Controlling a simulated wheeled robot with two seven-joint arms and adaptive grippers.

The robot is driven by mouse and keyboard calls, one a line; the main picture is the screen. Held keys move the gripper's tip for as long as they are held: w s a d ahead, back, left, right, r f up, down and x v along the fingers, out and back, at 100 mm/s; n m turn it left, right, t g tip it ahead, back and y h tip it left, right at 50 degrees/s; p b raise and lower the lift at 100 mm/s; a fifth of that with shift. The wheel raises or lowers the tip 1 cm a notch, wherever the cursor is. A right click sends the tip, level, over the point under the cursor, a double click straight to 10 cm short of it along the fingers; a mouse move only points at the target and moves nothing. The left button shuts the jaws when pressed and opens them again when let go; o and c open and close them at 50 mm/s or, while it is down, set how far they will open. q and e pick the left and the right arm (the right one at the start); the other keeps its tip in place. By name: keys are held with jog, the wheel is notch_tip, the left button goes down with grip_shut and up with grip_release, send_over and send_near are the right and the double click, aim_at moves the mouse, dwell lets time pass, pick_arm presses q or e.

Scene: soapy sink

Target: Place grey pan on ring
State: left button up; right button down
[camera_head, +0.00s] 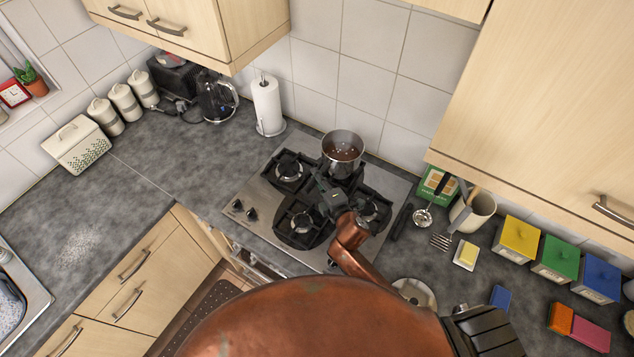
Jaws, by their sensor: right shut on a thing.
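The grey pan (342,148) is a small round metal pot with dark brown contents and pale bits in it. It is upright at the back right of the gas hob (262,207), over or on the back right ring; I cannot tell whether it touches the grate. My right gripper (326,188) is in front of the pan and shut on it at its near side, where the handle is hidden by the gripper. Other rings show at the back left (289,170), front left (302,221) and front right (367,211). My left gripper is not in view.
A paper towel roll (267,104) stands behind the hob at left. A ladle (423,216), a utensil pot (474,211) and a green box (436,186) are close on the right. Wall cabinets overhang both sides. The left worktop (150,160) has free room.

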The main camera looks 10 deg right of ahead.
jog(key=shift+a+f, duration=0.1)
jog(key=shift+f, duration=1.1)
jog(key=c, duration=2.2)
grip_release()
jog(key=shift+f, duration=0.2)
jog(key=shift+c, duration=0.2)
jog(key=o, duration=0.4)
jog(key=shift+s, duration=0.1)
jog(key=b+v, duration=0.1)
jog(key=v, duration=1.1)
